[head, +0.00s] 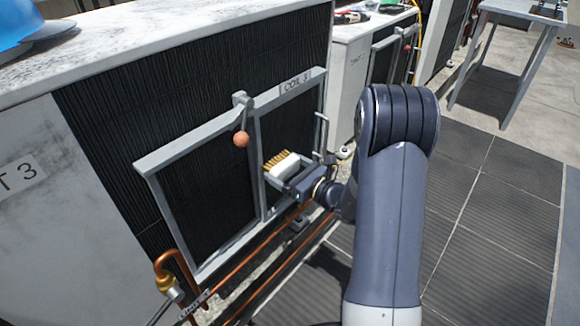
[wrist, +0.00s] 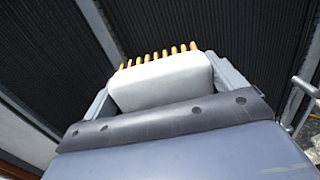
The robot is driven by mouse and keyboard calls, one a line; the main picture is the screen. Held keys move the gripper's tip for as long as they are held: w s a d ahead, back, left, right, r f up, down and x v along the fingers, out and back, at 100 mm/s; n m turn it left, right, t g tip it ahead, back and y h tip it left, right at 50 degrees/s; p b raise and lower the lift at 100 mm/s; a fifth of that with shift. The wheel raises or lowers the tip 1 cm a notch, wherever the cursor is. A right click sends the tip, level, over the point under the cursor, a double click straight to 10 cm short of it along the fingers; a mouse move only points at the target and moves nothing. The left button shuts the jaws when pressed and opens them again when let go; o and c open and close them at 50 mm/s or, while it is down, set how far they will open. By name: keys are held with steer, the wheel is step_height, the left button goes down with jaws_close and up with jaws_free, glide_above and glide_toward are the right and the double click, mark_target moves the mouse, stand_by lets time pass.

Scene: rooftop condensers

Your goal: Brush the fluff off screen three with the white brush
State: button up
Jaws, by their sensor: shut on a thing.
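My gripper (head: 283,180) is shut on the white brush (head: 287,168), which has tan bristles. In the wrist view the brush (wrist: 163,80) sits between the fingers, its bristles pointing away from me toward the dark screen. The screen (head: 288,140) is a black ribbed panel in a grey frame labelled "COIL 3", on the unit marked with a 3. The brush is in front of the right panel's lower part, near the centre bar. I cannot tell whether the bristles touch it. I see no clear fluff on the visible screen.
An orange ball on a grey latch (head: 241,139) hangs at the frame's top middle. Copper pipes (head: 262,258) run low along the unit. A blue object (head: 25,22) lies on the unit's top. A grey table (head: 520,15) stands back right. Paving at right is clear.

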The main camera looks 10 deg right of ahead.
steer(key=shift+v, duration=2.95)
steer(key=shift+b+v, duration=0.3)
steer(key=shift+v, duration=1.25)
steer(key=shift+a+r, duration=0.1)
steer(key=shift+r, duration=0.05)
